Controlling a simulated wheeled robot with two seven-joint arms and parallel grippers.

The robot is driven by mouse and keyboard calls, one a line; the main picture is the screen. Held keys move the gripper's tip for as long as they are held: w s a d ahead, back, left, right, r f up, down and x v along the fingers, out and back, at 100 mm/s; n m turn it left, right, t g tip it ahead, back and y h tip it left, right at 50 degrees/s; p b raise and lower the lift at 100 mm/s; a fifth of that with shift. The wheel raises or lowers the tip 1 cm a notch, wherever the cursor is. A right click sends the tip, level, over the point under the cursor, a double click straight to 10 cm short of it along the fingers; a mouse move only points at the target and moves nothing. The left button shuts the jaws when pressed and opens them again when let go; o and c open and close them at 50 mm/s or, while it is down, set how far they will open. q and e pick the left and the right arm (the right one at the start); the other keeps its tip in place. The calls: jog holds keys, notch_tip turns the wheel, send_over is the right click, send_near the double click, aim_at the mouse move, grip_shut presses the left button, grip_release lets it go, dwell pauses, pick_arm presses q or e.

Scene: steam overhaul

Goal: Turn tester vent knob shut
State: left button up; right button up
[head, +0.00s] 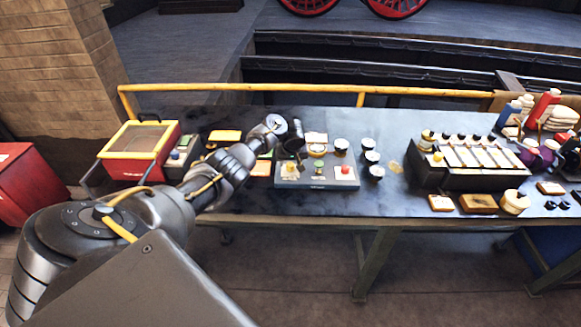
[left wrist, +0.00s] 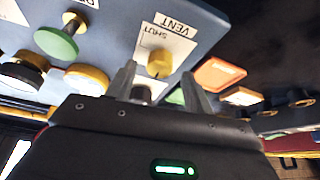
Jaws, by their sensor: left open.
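The blue-grey tester (head: 318,183) stands on the dark bench, with coloured knobs on its top. My left gripper (head: 299,160) is above its back left part, pointing down. In the left wrist view the brass vent knob (left wrist: 159,63) sits on a white label (left wrist: 172,32) reading "VENT" and "SHUT". My open left gripper (left wrist: 158,77) has one finger on each side of the knob in the picture. I cannot tell whether they touch it. A green knob (left wrist: 57,42) is to the left on the same panel. My right gripper is not in view.
A red and yellow box (head: 140,168) stands at the bench's left. Several dark-topped round pots (head: 376,172) stand right of the tester. A black rack (head: 470,182) and bottles (head: 548,102) are further right. A yellow rail (head: 300,87) runs behind the bench.

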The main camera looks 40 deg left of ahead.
pick_arm(q)
jog(key=shift+x, duration=1)
jog(key=c, duration=1)
jog(key=shift+o, duration=0.2)
jog(key=shift+r, duration=0.1)
